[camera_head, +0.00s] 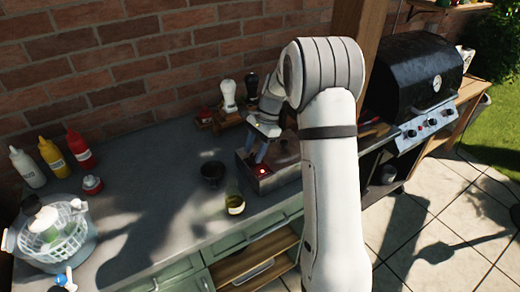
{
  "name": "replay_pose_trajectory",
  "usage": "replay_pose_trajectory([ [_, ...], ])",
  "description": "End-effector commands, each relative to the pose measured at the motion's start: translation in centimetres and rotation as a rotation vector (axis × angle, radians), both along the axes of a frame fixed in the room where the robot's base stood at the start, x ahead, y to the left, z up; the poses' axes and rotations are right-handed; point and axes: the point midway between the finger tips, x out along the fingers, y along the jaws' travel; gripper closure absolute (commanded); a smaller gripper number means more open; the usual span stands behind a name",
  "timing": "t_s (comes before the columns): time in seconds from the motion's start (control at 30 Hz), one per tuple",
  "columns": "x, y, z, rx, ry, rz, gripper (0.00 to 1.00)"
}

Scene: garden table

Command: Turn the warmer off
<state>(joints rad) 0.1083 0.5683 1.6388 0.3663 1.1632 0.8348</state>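The warmer (277,180) appears to be the low metal box on the grey counter, just left of my arm. A small red spot (262,171) shows on its front left corner; I cannot tell whether it is a lit switch or a lamp. My gripper (259,158) points down over the left part of the box, close above the red spot. I cannot tell whether it touches. The fingers are small and partly in shadow, so their opening is unclear. My arm hides the right side of the box.
A dark bowl (212,173) and a glass jar (235,203) stand left of the box. Two grinders (228,95) stand behind, near the brick wall. Sauce bottles (53,157) and a white basket (52,235) are far left. A black grill (415,75) stands right.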

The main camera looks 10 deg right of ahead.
Motion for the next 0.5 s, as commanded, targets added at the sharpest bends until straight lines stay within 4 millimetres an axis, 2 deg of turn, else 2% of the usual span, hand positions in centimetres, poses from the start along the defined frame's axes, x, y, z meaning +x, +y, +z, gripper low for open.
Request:
replay_pose_trajectory([
  [0.13,-0.1,0.0,-0.1,0.000,0.003,0.000,0.50],
  [0.37,-0.2,-0.1,-0.1,-0.001,0.007,0.000,0.50],
  [0.5,0.1,-0.6,0.9,-0.001,0.004,0.001,0.50],
])
